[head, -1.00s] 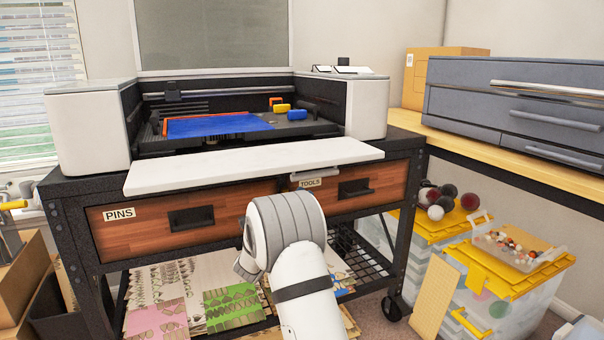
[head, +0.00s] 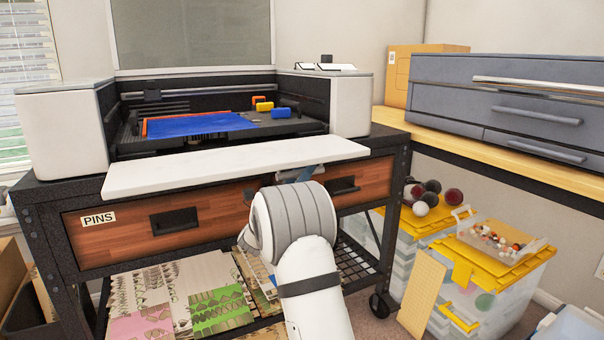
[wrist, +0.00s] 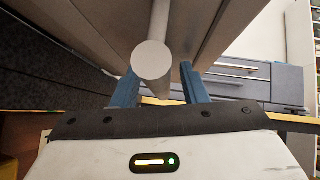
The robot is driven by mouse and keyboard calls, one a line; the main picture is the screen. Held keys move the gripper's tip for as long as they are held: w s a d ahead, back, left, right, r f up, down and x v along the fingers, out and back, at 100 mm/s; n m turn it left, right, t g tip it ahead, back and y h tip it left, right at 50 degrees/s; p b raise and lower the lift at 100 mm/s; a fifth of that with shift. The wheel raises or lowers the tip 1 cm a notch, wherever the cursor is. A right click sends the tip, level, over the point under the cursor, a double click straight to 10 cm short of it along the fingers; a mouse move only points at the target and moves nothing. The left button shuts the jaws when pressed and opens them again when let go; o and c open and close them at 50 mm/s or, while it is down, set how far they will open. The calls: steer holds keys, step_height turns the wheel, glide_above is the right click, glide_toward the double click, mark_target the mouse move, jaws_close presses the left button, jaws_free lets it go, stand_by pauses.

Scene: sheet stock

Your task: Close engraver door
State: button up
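The engraver (head: 66,135) is a white and black machine on the workbench. Its door (head: 215,165) is folded down as a flat white panel jutting out over the bench front. My gripper (head: 300,174) is at the right part of the door's front edge, mostly hidden behind my wrist in the head view. In the wrist view my gripper (wrist: 157,78) has its two blue fingers apart, with the round end of a pale handle bar (wrist: 152,58) between them. A gap shows between the bar and the right finger.
Below the door are a wooden drawer labelled PINS (head: 115,236) and a second drawer (head: 368,184). A blue sheet (head: 200,124) and small yellow and orange pieces are inside the engraver. Yellow-lidded bins (head: 490,262) stand at right, beneath a wooden counter with a grey cabinet.

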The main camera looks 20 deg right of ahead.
steer(key=shift+c, duration=0.4)
jaws_close()
